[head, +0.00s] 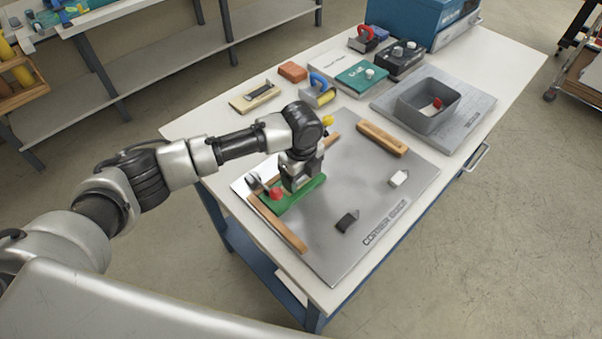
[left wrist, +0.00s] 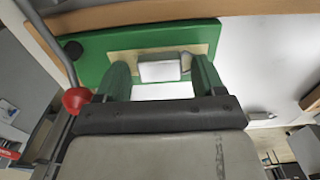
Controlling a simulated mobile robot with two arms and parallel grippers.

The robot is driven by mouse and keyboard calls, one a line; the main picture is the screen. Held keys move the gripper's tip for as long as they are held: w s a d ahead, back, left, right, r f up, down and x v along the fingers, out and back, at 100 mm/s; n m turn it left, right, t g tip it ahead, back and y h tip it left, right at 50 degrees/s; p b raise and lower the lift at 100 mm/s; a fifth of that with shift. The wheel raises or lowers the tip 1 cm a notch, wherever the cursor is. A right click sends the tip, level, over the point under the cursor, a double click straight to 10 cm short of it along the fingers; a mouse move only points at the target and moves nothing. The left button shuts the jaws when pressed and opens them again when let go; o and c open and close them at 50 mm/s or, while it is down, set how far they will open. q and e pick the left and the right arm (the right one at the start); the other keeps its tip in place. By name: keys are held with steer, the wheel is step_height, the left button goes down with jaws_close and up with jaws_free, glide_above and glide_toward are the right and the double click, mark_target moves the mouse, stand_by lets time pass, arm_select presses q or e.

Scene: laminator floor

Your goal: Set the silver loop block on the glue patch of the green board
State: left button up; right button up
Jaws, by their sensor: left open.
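The green board (head: 309,190) lies on the metal plate under my left gripper (head: 297,184). In the left wrist view, the board (left wrist: 108,42) carries a beige glue patch (left wrist: 123,60). A small silver block (left wrist: 159,70) with what looks like a loop at its right end sits over the patch, between my two fingers. My left gripper (left wrist: 163,82) is open around it, with a finger on each side. Whether the block rests fully on the patch is hard to tell. The head view hides the block behind the gripper. My right gripper is out of view.
A red-knobbed clamp (head: 276,194) stands at the board's left end, close to my gripper. Wooden strips (head: 277,224) border the board. The metal plate (head: 345,185) also bears a dark block (head: 347,221), a white block (head: 399,178) and a wooden bar (head: 382,139). A grey bin (head: 437,118) stands further right.

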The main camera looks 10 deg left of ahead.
arm_select(q)
steer(key=shift+r, duration=0.15)
step_height(320, 180, up, 12)
steer(key=b, duration=0.1)
steer(key=shift+b, duration=0.35)
steer(key=shift+s, duration=0.1)
stand_by(0.4)
